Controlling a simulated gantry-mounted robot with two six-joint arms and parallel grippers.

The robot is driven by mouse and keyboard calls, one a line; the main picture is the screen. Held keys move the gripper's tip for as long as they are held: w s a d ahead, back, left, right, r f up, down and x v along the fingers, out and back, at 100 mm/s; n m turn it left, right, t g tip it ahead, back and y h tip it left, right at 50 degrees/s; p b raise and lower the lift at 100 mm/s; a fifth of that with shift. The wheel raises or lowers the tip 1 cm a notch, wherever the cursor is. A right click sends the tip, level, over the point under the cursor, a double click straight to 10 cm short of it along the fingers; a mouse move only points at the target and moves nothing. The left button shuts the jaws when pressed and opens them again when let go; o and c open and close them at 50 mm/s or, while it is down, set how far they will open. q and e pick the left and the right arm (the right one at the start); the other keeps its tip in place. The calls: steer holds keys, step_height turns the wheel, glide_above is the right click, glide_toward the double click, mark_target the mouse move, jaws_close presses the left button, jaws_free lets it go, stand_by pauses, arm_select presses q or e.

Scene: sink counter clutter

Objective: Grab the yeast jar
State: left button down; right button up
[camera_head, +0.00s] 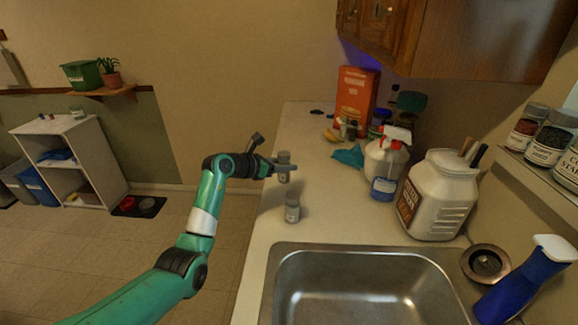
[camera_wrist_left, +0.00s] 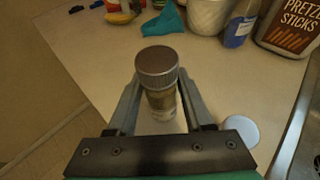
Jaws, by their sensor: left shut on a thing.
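My left gripper (camera_head: 281,166) is shut on a small upright jar (camera_head: 284,157) with a grey lid and a clear body. In the left wrist view, the held jar (camera_wrist_left: 158,70) stands between the two fingers (camera_wrist_left: 160,108), its ribbed metallic lid above them. A second small grey-lidded jar (camera_head: 292,209) stands on the counter nearer the sink. Its pale round lid (camera_wrist_left: 240,132) shows right of the fingers in the left wrist view. I cannot read either jar's label, so I cannot tell by label which is yeast. My right gripper is not in view.
The sink (camera_head: 360,285) is at the front. An orange box (camera_head: 356,95) and a teal cloth (camera_head: 349,155) are farther back.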

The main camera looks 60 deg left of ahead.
arm_select(q)
steer(key=s+d+r+p, duration=0.2)
steer(key=s+d+r, duration=0.3)
steer(key=s, duration=0.3)
steer(key=shift+s+d+r, duration=0.35)
steer(key=shift+d, duration=0.05)
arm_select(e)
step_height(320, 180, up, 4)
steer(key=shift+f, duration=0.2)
